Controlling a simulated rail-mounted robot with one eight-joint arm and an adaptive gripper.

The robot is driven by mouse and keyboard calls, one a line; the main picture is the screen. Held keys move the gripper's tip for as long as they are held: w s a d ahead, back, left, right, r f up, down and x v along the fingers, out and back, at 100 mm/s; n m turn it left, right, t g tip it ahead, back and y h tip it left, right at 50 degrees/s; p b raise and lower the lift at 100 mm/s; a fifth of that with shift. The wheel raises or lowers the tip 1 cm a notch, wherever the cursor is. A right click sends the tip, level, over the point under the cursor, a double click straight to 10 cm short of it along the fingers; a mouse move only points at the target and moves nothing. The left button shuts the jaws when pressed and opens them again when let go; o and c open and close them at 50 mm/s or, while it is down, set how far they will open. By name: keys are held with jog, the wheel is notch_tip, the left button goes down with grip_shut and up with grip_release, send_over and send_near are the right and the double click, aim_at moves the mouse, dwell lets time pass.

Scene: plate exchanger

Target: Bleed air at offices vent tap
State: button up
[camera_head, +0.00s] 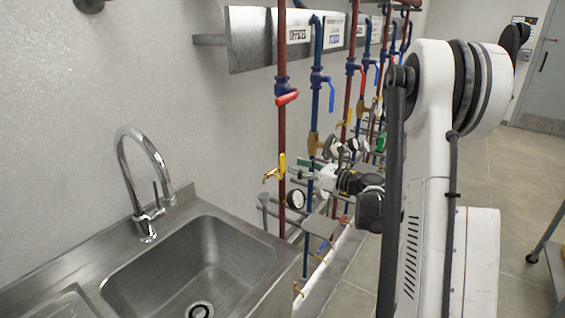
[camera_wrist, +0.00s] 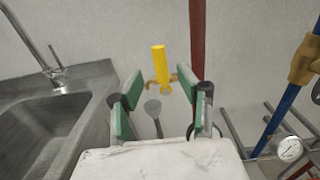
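The offices vent tap is a small brass tap with a yellow handle (camera_head: 281,164), on the red pipe (camera_head: 282,130) under the OFFICES label (camera_head: 298,34). In the wrist view the yellow handle (camera_wrist: 158,62) stands upright above the brass body (camera_wrist: 162,86). My gripper (camera_wrist: 158,88) is open, with green pads on either side of the tap in the picture and a visible gap at both. It holds nothing. I cannot tell whether the fingertips reach as far as the tap. In the head view my gripper (camera_head: 303,171) is just right of the tap, its fingers small and partly hidden.
A red-lever valve (camera_head: 287,98) sits higher on the same pipe. A blue pipe (camera_head: 316,110) with a blue lever stands to the right, with more pipes behind. A gauge (camera_head: 296,199) is below the tap. A steel sink (camera_head: 190,268) with a faucet (camera_head: 148,180) is on the left.

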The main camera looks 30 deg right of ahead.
aim_at(285, 161)
jog(key=x, duration=0.6)
jog(key=shift+w+a, duration=0.15)
jog(key=shift+w, duration=0.05)
jog(key=shift+c, duration=0.5)
grip_shut()
